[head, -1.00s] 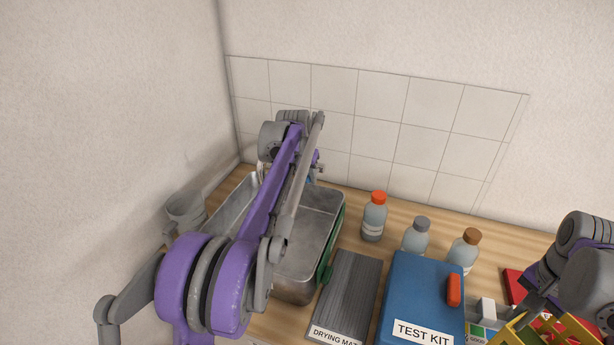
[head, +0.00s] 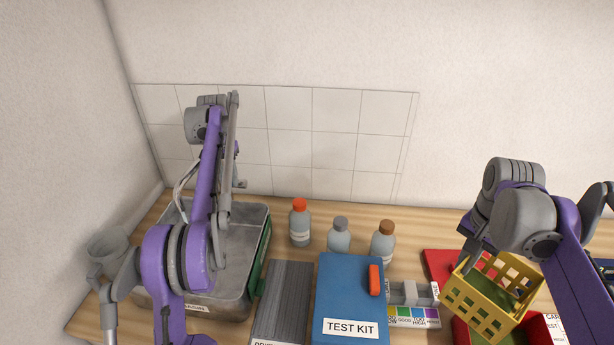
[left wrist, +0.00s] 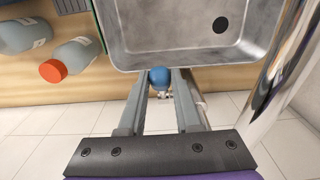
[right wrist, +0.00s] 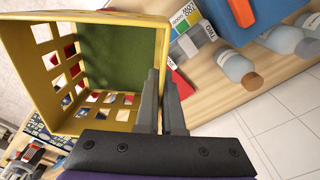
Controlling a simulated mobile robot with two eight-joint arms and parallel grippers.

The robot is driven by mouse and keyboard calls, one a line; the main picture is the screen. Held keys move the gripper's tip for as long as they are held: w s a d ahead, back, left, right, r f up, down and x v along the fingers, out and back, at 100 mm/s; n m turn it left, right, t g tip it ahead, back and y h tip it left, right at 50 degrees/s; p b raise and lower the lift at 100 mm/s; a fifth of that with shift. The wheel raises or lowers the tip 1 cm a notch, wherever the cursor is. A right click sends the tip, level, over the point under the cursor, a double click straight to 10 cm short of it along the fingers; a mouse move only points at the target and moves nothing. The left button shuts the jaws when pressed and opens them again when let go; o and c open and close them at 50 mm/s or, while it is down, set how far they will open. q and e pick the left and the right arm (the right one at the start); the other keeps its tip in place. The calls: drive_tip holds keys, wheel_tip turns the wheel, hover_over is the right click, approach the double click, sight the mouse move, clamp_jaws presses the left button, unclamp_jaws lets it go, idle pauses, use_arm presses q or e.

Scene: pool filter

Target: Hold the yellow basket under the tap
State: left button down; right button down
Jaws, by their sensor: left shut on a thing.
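The yellow basket (head: 470,307) is tilted at the right of the head view, above a red tray, with green inside it. My right gripper (right wrist: 163,78) has its fingers on either side of the basket's wall and is shut on it. The basket fills the upper left of the right wrist view (right wrist: 120,22). My left gripper (left wrist: 161,84) is shut on a blue knob (left wrist: 159,76) behind the sink. The chrome tap (left wrist: 292,68) curves beside it; in the head view the tap (head: 181,188) is partly behind my left arm. I cannot tell whether water runs.
The red tray (head: 535,330) is below the basket.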

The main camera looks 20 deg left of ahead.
use_arm(q)
drive_tip(key=shift+w+a+r, duration=0.1)
drive_tip(key=shift+r, duration=0.05)
use_arm(e)
drive_tip(key=shift+s+a+r, duration=0.15)
drive_tip(key=shift+s+a, duration=0.05)
drive_tip(key=shift+s, duration=0.05)
drive_tip(key=shift+w, duration=0.1)
use_arm(q)
drive_tip(key=c, duration=0.6)
unclamp_jaws()
